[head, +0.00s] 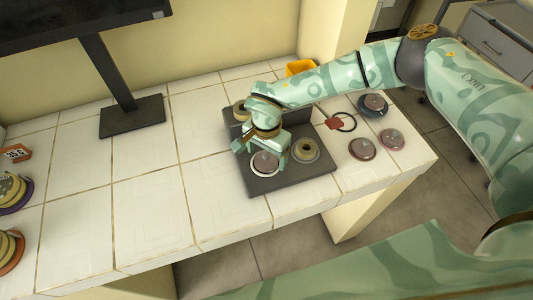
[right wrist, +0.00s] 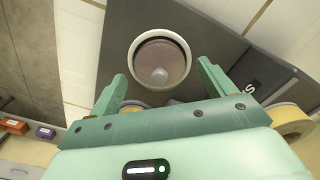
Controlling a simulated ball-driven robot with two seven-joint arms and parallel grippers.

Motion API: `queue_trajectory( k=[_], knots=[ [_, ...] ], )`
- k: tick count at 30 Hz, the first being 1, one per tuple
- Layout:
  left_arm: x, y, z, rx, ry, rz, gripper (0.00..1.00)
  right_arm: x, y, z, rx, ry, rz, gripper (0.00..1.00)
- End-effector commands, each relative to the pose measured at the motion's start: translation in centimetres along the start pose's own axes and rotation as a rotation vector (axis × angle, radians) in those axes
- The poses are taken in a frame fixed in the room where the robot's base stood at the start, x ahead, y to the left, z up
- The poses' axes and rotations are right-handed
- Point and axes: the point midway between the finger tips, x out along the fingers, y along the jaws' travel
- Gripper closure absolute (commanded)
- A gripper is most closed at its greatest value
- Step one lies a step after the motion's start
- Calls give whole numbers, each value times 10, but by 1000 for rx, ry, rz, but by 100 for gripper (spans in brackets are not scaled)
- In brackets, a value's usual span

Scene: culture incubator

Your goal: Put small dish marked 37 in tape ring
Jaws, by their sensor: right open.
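A small round pinkish-grey dish (head: 265,162) lies inside a white ring on the dark tray (head: 312,178); the right wrist view shows this dish (right wrist: 162,62) inside the ring (right wrist: 133,46) too. I cannot read a number on it. My right gripper (head: 262,151) is open just above, its fingers apart on either side of the dish and not visibly holding it. A beige tape ring (head: 305,150) lies on the tray to the right. My left gripper is not in view.
Dishes (head: 363,149) (head: 391,139) (head: 373,104) and a black ring with a red tag (head: 335,124) lie right of the tray. A yellow bin (head: 300,68) stands behind. A monitor stand (head: 132,117) and stacked discs (head: 12,190) are left. The table's middle is clear.

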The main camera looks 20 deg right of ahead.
Motion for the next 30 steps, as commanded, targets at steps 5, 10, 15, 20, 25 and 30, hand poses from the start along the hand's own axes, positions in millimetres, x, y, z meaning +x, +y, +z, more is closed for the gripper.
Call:
queue_trajectory(
  k=[5, 10, 15, 20, 25, 30],
  knots=[
    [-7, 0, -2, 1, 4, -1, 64, -41, -1, 0, -1, 2, -4, 18],
    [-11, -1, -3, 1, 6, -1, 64, -80, -1, 0, -1, 1, -4, 18],
    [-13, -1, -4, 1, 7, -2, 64, -106, 0, 0, -1, 1, -3, 18],
    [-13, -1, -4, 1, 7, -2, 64, -114, 0, 0, -1, 0, -1, 18],
    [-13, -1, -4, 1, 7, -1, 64, -114, 0, 0, -1, 0, -1, 18],
    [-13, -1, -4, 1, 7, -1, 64, -114, 0, 0, -1, 0, -1, 18]
  ],
)
